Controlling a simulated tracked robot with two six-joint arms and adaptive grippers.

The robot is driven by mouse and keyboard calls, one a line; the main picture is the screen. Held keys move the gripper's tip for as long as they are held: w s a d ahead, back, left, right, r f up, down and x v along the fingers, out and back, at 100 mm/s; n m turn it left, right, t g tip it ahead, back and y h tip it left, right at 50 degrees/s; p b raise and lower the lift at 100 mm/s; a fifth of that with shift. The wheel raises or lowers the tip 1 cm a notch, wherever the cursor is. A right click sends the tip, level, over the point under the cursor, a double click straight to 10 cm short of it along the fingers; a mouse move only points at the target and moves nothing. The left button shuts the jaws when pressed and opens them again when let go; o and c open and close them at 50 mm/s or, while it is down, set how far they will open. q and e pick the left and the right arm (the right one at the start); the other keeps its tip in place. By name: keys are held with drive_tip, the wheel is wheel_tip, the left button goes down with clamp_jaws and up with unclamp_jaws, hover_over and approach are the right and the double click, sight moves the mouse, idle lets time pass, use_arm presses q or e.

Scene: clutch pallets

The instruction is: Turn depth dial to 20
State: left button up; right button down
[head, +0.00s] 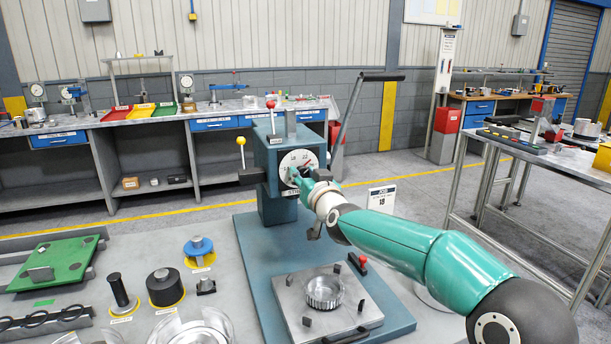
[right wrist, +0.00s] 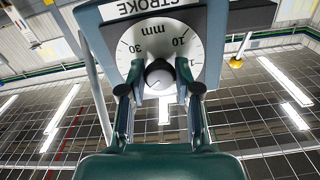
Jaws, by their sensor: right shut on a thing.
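The round white depth dial (head: 297,160) is on the front of the blue-green press (head: 266,150) in the head view. In the right wrist view the dial face (right wrist: 129,57) appears upside down, with "30", "10", "mm" and a STROKE label legible. My right gripper (head: 301,177) is at the dial, its arm reaching in from the lower right. In the right wrist view my right gripper (right wrist: 160,86) has its two fingers on either side of the dark dial knob (right wrist: 158,72), shut on it. The exact setting is not clear. My left gripper is not in view.
A steel plate (head: 290,309) with a clear ring-shaped part sits on the press base below my arm. A job card (head: 381,198) stands at right. A lever with a yellow knob (head: 241,141) juts out left of the dial. Several tools lie on the left bench top.

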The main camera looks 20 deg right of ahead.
drive_tip(key=shift+r+n+p, duration=0.15)
drive_tip(key=shift+n+p, duration=0.7)
drive_tip(key=shift+n, duration=0.45)
drive_tip(key=n+p, duration=0.1)
drive_tip(key=n, duration=0.1)
drive_tip(key=shift+n, duration=0.3)
drive_tip(key=n+p, duration=0.1)
drive_tip(key=n, duration=0.2)
drive_tip(key=shift+n+p, duration=0.5)
drive_tip(key=shift+n, duration=0.6)
drive_tip(key=shift+f, duration=0.2)
drive_tip(key=c, duration=0.8)
unclamp_jaws()
